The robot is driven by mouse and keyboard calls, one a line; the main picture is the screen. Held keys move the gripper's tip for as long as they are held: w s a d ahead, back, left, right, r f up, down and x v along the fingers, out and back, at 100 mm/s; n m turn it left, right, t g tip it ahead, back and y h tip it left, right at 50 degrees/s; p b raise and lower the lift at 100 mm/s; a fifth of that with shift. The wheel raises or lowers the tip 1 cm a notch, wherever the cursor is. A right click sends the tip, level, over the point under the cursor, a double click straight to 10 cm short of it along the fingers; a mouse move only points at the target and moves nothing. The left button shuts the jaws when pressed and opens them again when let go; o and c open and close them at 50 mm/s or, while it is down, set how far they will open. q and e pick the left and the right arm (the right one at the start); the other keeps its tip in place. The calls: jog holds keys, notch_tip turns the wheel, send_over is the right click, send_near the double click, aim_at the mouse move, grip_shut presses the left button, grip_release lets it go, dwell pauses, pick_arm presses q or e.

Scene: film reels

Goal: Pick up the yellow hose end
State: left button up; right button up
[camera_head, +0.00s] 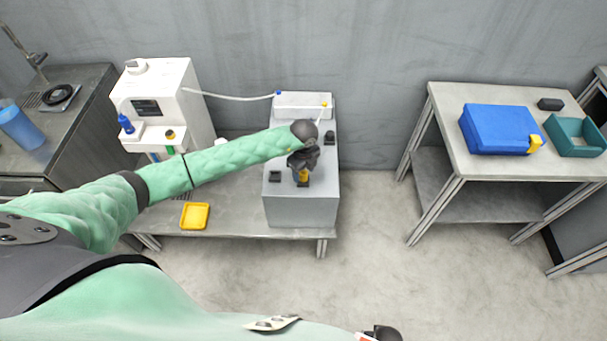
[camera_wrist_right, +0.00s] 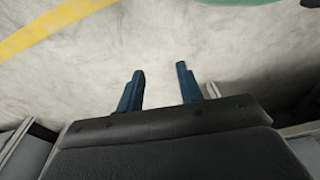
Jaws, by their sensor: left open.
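A small yellow tip (camera_head: 325,104) sits at the back right of the grey box-shaped unit (camera_head: 300,210), with a thin pale hose running down from it behind my left arm. A yellow-orange piece with dark ends (camera_head: 303,176) is on top of the unit, right at my left gripper; I cannot tell whether it is a hose end. My left gripper (camera_head: 302,165) is open above the unit, and its fingers are hard to make out. My right gripper (camera_wrist_right: 160,88) is open and empty over bare floor, its two blue fingers apart.
A white machine (camera_head: 180,85) stands left of the unit, with a white hose reaching a blue tip (camera_head: 278,93). A yellow tray (camera_head: 195,216) lies on the low table (camera_head: 240,222). The right table (camera_head: 450,150) holds a blue case (camera_head: 495,128) and a teal bin (camera_head: 575,150).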

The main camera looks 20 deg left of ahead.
pick_arm(q)
jog(key=shift+f, duration=1.1)
pick_arm(e)
jog(key=shift+s+d+f, duration=0.15)
jog(key=shift+f, duration=0.35)
jog(key=shift+s+d+f, duration=0.1)
jog(key=shift+f, duration=0.4)
pick_arm(q)
jog(key=c, duration=1.1)
jog(key=shift+o, duration=0.2)
jog(key=shift+r, duration=0.1)
